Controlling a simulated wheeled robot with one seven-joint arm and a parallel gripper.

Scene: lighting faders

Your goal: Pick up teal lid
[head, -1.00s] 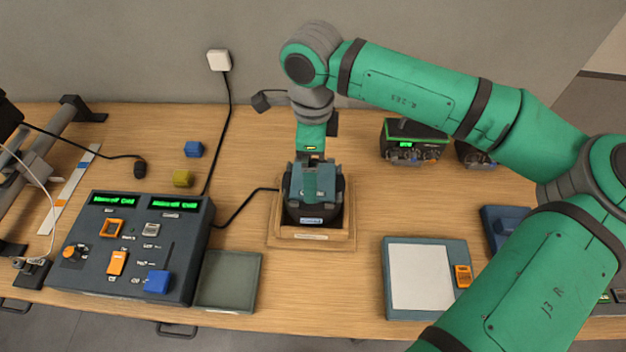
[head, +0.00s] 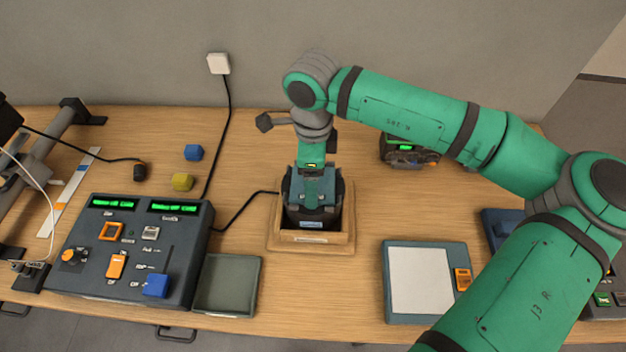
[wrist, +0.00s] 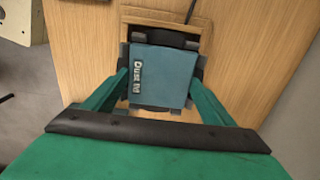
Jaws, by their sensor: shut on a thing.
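The teal lid (wrist: 160,78) is a flat, roughly square piece with white lettering along its left edge in the wrist view. It sits over a dark device that stands in a wooden holder (head: 312,238) at the middle of the table. My gripper (wrist: 158,88) is over the device, with one green finger at each side of the lid, shut on it. In the head view the lid (head: 322,183) shows only partly behind my gripper. Whether the lid has come off the device cannot be told.
A control console (head: 125,245) with orange and blue controls stands at left, beside a grey tray (head: 228,285). A white-topped pad (head: 420,280) is at right. A black cable (head: 235,213) runs to the holder.

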